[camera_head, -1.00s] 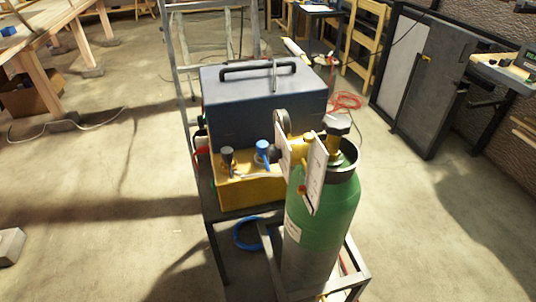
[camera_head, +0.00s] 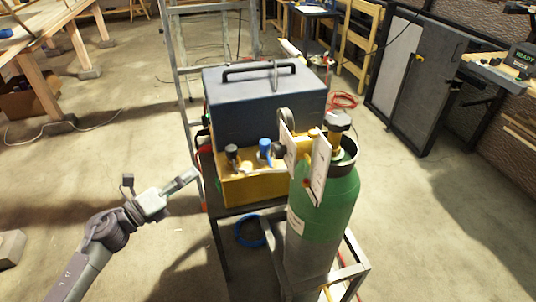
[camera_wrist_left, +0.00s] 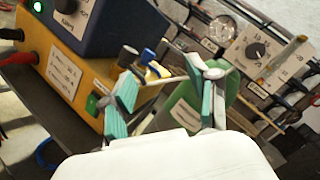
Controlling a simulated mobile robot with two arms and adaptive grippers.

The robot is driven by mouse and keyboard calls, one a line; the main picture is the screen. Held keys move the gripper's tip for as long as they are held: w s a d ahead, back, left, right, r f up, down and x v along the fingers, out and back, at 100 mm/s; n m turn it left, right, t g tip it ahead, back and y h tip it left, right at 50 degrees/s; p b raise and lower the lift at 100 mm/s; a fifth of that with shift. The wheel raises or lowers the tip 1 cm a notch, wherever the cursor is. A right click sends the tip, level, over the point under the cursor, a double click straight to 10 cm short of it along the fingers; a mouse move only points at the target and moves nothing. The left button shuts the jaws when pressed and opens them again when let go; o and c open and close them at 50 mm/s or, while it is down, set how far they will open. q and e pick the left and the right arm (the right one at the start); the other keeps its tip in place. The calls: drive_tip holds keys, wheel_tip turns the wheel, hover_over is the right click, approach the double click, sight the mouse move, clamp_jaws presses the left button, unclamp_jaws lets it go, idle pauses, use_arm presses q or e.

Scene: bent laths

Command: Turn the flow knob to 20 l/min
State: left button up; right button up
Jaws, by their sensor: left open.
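A green gas cylinder (camera_head: 330,205) stands upright at the front of the cart, with white plates (camera_head: 320,170) on its brass regulator. In the left wrist view, one white plate (camera_wrist_left: 283,62) carries a black knob (camera_wrist_left: 256,50) inside a printed scale. I take this to be the flow knob; its numbers are too small to read. The knob is hidden in the head view. My left gripper (camera_head: 186,178) is left of the cart, open and empty, apart from the plates. Its teal-padded fingers (camera_wrist_left: 165,95) also show in the left wrist view. My right gripper is not visible.
A blue box (camera_head: 262,105) with a handle sits behind a yellow unit (camera_head: 250,190) with black and blue knobs. A round gauge (camera_wrist_left: 222,28) is beside the knob plate.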

use_arm(q)
drive_tip(key=s+d+r+m+g+h, duration=0.3)
drive_tip(key=s+r+m, duration=0.1)
drive_tip(key=r+m, duration=0.3)
drive_tip(key=m+g, duration=0.4)
drive_tip(key=m, duration=0.3)
approach(274, 153)
drive_tip(key=shift+n, duration=0.3)
drive_tip(key=p+x, duration=0.5)
drive_tip(key=x, duration=0.3)
drive_tip(key=shift+w+a, duration=0.1)
drive_tip(key=shift+w+d+f+p, duration=0.1)
drive_tip(key=shift+w+d+p, duration=0.05)
drive_tip(key=shift+d+p, duration=0.25)
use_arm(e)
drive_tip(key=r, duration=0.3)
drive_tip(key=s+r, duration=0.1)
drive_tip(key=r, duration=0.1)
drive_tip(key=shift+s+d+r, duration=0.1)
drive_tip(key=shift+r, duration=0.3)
